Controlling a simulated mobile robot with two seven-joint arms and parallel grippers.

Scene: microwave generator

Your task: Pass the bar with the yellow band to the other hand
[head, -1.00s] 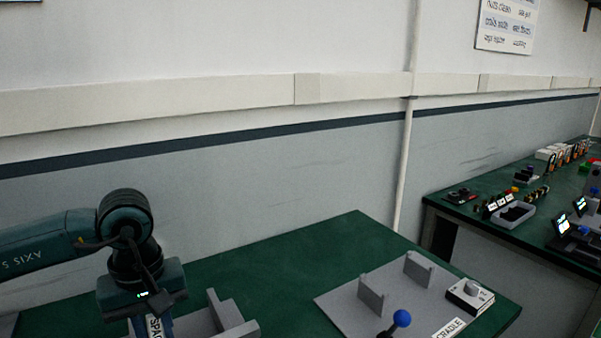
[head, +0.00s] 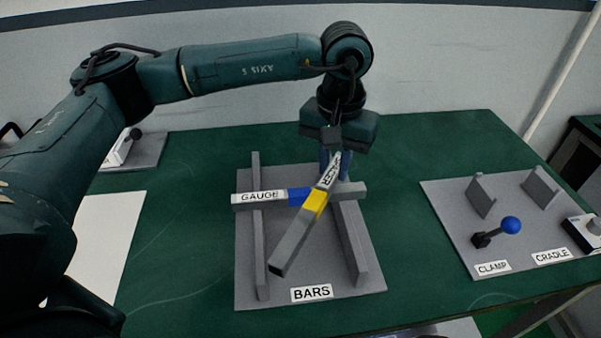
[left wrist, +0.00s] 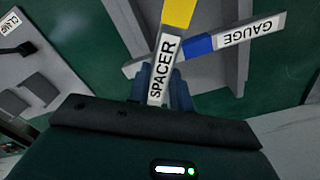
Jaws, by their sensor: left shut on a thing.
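The bar with the yellow band (head: 316,204) is grey with a white SPACER label and slants down toward the front left in the head view. My left gripper (head: 336,166) is shut on its labelled end. In the left wrist view, the fingers (left wrist: 162,92) sit on both sides of the SPACER label, and the yellow band (left wrist: 179,12) is beyond them. The bar crosses over the GAUGE bar (head: 262,196), which has a blue band and lies across the rack. The gap between the two bars is unclear. My right gripper is not in view.
The grey BARS rack (head: 247,290) has two upright rails. To the right is a grey board (head: 447,215) with CLAMP and CRADLE labels, a blue-knobbed lever (head: 510,225) and two uprights. Green table (head: 200,230) is clear between the rack and a white sheet (head: 110,225).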

